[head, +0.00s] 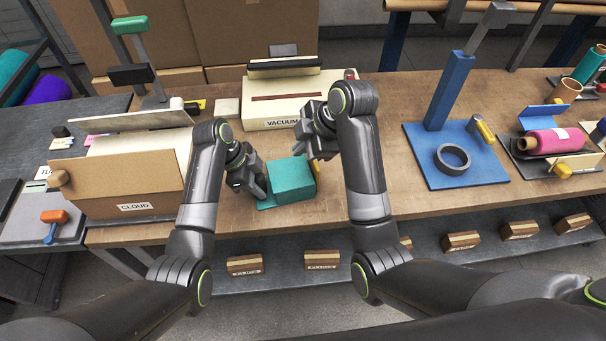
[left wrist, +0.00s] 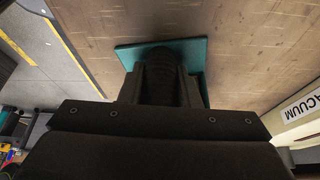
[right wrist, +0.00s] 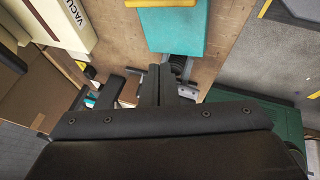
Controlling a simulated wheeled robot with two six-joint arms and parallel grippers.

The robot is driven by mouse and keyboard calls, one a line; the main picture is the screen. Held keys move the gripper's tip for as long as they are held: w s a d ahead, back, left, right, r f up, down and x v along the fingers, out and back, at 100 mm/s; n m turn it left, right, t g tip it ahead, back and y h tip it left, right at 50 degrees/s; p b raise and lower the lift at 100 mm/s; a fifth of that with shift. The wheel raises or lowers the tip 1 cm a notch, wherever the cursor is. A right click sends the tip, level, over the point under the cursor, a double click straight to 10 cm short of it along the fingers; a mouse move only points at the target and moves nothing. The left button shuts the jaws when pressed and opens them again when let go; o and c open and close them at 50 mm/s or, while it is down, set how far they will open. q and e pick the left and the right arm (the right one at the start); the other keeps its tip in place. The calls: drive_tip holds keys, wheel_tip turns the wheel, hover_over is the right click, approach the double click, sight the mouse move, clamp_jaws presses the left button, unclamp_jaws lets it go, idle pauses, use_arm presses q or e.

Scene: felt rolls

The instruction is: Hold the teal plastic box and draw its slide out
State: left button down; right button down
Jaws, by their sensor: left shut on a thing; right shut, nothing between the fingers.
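The teal plastic box (head: 290,182) sits on the wooden workbench, with a flat teal flange at its left end. A yellow part (head: 317,168) shows at its right end; it also shows at the top of the right wrist view (right wrist: 160,3). My left gripper (head: 256,194) is shut on the teal box at its left end; in the left wrist view its fingers (left wrist: 165,75) cover the middle of the teal face (left wrist: 125,55). My right gripper (head: 322,153) is shut and empty, above and behind the box's right end. Its fingers (right wrist: 155,85) appear apart from the teal box (right wrist: 175,30).
A cream vacuum unit (head: 305,103) stands behind the box. A brown box labelled CLOUD (head: 130,185) stands at left. A blue stand (head: 455,160) with a black ring (head: 452,158) is at right. Bench space between the box and the blue stand is clear.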

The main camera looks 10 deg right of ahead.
drive_tip(key=shift+m+t+h, duration=0.3)
drive_tip(key=shift+h, duration=0.1)
drive_tip(key=shift+w+d+f, duration=0.1)
drive_tip(key=shift+w+f, duration=0.15)
drive_tip(key=shift+f, duration=0.95)
drive_tip(key=shift+w+d+f, duration=0.1)
drive_tip(key=shift+w+f, duration=0.2)
drive_tip(key=shift+f, duration=0.85)
drive_tip(key=shift+w+f, duration=0.25)
drive_tip(key=shift+f, duration=0.95)
drive_tip(key=w+d, duration=0.1)
drive_tip(key=d, duration=0.8)
drive_tip(key=shift+w+d, duration=0.25)
drive_tip(key=shift+d, duration=0.1)
drive_tip(key=shift+a, duration=0.1)
drive_tip(key=shift+r, duration=0.1)
